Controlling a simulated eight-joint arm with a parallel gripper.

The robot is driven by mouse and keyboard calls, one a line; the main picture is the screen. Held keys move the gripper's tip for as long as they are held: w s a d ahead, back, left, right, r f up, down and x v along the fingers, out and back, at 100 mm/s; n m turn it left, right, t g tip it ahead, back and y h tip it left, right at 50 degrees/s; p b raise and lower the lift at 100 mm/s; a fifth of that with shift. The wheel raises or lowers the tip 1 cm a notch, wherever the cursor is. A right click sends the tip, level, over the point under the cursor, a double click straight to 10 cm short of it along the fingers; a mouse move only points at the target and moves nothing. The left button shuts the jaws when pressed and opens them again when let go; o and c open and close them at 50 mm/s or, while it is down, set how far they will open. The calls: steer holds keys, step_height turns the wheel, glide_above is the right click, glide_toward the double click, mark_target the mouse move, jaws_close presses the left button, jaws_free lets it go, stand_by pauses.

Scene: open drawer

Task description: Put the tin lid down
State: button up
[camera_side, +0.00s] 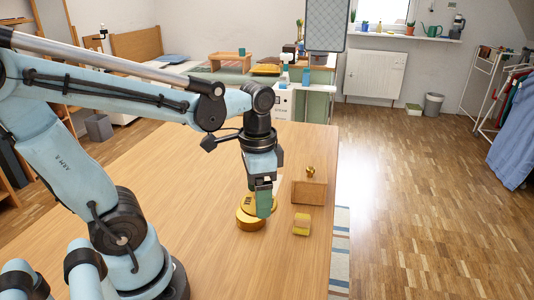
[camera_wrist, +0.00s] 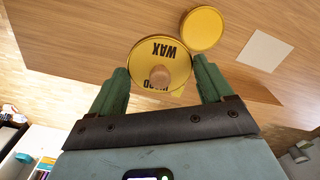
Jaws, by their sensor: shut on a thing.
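A plain yellow round tin (camera_wrist: 201,29) lies close beside the lid in the wrist view. In the side view a gold round shape (camera_side: 250,223) sits just below the fingers; any gap there is unclear.
A wooden box (camera_side: 309,192) with a brass knob (camera_side: 310,170) stands right of my gripper. A small yellow-topped block (camera_side: 302,225) lies in front of it. A white square (camera_wrist: 265,50) lies on the wooden table (camera_side: 210,235). The table is clear at front left.

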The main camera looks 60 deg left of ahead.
steer(key=shift+n, duration=0.3)
steer(key=d, duration=0.1)
steer(key=d+r, duration=0.2)
steer(key=shift+s+d+r, duration=0.25)
steer(key=shift+s+d, duration=0.05)
steer(key=shift+d, duration=0.05)
steer(key=w+a+f+n, duration=0.1)
steer(key=w+a+n, duration=0.3)
steer(key=a+n, duration=0.45)
steer(key=n, duration=0.8)
glide_above(224, 188)
step_height(224, 188, down, 9)
steer(key=shift+d+r, duration=0.15)
steer(key=shift+r, duration=0.05)
steer(key=shift+a+f, duration=0.2)
steer(key=shift+f, duration=1.95)
